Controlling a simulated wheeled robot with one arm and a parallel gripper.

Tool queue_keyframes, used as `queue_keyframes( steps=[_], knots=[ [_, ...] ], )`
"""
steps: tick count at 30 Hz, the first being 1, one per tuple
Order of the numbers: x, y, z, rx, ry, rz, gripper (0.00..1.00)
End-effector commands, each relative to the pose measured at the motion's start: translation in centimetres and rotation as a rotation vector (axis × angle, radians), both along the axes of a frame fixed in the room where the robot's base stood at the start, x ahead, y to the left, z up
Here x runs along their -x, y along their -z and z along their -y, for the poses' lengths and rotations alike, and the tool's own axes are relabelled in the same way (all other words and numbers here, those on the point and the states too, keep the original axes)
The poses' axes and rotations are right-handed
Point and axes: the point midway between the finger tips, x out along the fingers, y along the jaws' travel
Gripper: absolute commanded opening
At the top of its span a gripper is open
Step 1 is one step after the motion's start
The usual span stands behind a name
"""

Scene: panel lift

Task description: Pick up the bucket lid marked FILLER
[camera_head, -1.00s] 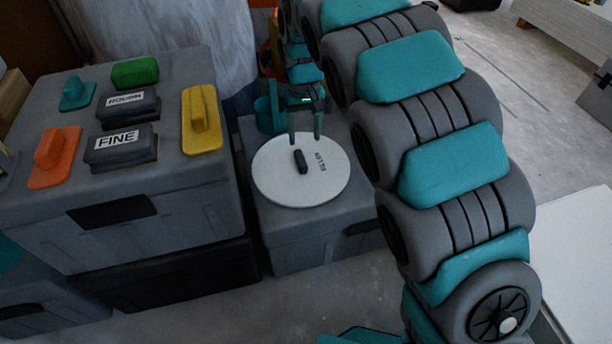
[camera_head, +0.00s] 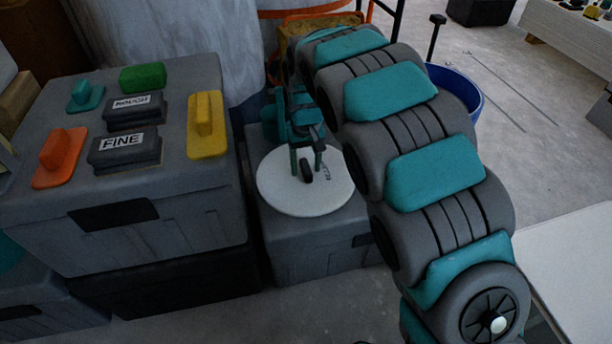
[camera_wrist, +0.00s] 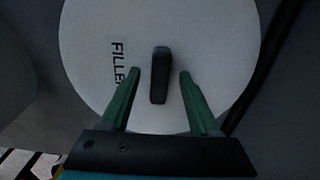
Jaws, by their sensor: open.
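The bucket lid marked FILLER (camera_head: 285,193) is a white disc with a dark bar handle (camera_head: 306,172) at its middle. It lies on top of a low grey case. My gripper (camera_head: 305,174) is open over the lid, with one green finger on each side of the handle. In the wrist view the lid (camera_wrist: 200,40) fills the middle and its lettering is at the left. There the handle (camera_wrist: 160,75) stands upright between the open fingertips of my gripper (camera_wrist: 161,72), apart from both. How high the fingertips are above the lid I cannot tell.
A taller grey case (camera_head: 200,210) stands at left, bearing FINE (camera_head: 125,150) and ROUGH blocks and orange, yellow, green and teal tools. A blue bucket (camera_head: 470,90) stands behind my arm. Open floor (camera_head: 530,120) lies at right.

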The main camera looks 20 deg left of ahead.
Motion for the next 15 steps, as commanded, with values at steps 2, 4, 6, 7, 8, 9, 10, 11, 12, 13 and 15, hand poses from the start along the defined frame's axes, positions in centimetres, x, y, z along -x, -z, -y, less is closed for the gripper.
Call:
queue_keyframes(
  steps=[2, 4, 6, 7, 8, 9, 10, 11, 12, 13, 15],
  knots=[
    [-0.01, -0.06, -0.01, 0.0, 0.0, 0.0, 0.62],
    [0.0, -0.07, 0.0, 0.0, 0.0, 0.0, 0.59],
    [0.0, -0.06, 0.0, 0.0, 0.0, 0.0, 0.51],
    [0.0, -0.06, 0.01, 0.0, 0.0, 0.0, 0.48],
    [0.0, -0.06, 0.01, 0.0, 0.0, 0.0, 0.45],
    [0.0, -0.06, 0.01, 0.0, 0.0, 0.0, 0.4],
    [0.0, -0.06, 0.01, 0.0, 0.0, 0.0, 0.37],
    [0.0, -0.06, 0.01, 0.0, 0.0, 0.0, 0.33],
    [0.01, -0.06, 0.02, 0.0, 0.0, 0.0, 0.29],
    [0.01, -0.06, 0.02, 0.0, 0.0, 0.0, 0.25],
    [0.01, -0.05, 0.02, 0.0, 0.0, 0.0, 0.17]
  ],
)
